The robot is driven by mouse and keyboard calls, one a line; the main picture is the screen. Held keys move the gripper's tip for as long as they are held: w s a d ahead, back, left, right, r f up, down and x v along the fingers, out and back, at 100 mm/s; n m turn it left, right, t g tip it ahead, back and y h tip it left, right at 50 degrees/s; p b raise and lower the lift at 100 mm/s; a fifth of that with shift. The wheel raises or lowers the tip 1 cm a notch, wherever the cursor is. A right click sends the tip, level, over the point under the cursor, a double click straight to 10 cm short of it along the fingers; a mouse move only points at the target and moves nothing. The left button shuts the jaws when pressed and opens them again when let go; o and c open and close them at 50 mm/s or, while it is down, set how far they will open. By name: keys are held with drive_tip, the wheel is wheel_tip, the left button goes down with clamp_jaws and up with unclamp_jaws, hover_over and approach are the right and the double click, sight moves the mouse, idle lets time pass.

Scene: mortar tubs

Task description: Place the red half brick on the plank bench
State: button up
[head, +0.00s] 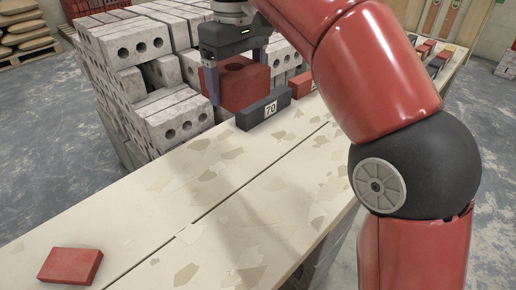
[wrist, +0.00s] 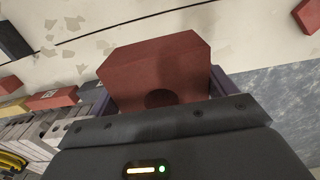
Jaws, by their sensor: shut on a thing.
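The red half brick (head: 243,86), with a round hole in its top, is held between the fingers of my gripper (head: 238,84). In the wrist view the same brick (wrist: 155,65) fills the space between the fingers (wrist: 160,92). The plank bench (head: 225,205) is pale, with flaked patches and a long gap between boards. The brick is at the bench's far-left edge, just behind a dark block; I cannot tell whether its underside touches anything.
A dark block marked 70 (head: 264,108) stands on the bench in front of the brick. A flat red block (head: 71,266) lies at the near left. Grey holed bricks (head: 180,120) are stacked behind the bench. The bench's middle is clear.

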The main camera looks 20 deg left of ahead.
sight(243, 166)
wheel_tip(243, 166, down, 18)
drive_tip(key=b, duration=0.6)
drive_tip(key=shift+f, duration=0.1)
drive_tip(key=o, duration=1.5)
wheel_tip(243, 166, up, 12)
drive_tip(key=p, duration=0.4)
